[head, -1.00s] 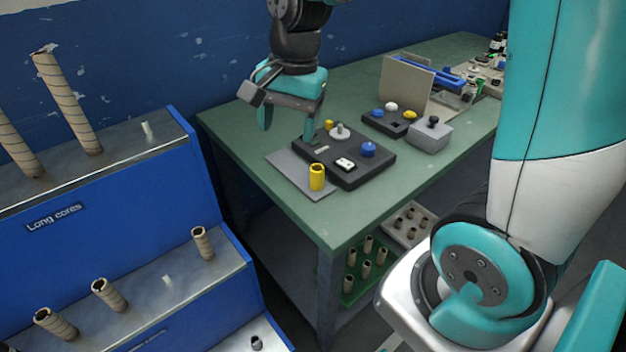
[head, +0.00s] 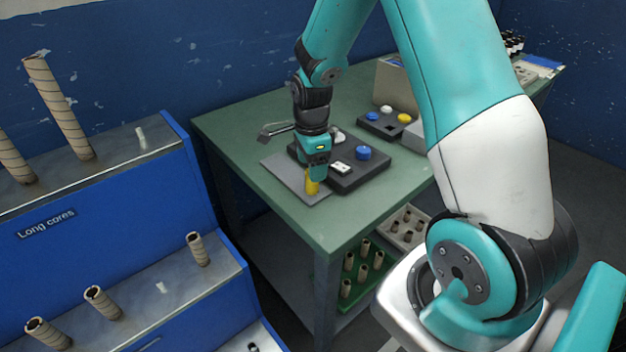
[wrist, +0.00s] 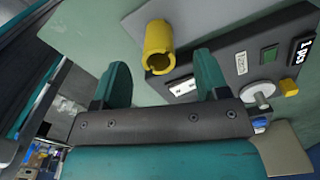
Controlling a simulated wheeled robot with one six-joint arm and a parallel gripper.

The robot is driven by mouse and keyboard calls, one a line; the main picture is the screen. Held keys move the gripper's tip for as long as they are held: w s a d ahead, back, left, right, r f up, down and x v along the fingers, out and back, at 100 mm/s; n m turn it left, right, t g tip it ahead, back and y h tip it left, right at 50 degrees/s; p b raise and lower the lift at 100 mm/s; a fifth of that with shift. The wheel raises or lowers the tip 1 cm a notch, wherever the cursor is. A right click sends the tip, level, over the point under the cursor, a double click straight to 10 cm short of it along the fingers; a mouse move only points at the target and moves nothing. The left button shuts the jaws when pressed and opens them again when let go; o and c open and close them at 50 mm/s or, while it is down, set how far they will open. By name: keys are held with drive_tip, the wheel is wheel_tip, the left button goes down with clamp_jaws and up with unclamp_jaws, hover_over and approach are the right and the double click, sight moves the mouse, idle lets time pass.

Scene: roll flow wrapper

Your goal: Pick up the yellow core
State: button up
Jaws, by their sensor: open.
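The yellow core (head: 311,187) stands on a grey plate (head: 280,172) at the near left of the green table, partly hidden by my gripper in the head view. In the wrist view the core (wrist: 158,47) is a hollow yellow tube, seen just beyond the fingertips and between their lines. My gripper (head: 318,168) points down close above and beside it. In the wrist view my gripper (wrist: 159,72) has its two teal fingers wide apart with nothing between them. I cannot tell whether a finger touches the core.
A second panel (head: 383,124) stands farther back. A blue rack (head: 150,230) with brown cores is left of the table. The table's front right is clear.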

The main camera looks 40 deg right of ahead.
sight(312, 188)
wheel_tip(312, 188, down, 6)
drive_tip(key=shift+s+r+p, duration=0.1)
drive_tip(key=shift+p, duration=0.2)
drive_tip(key=c, duration=1)
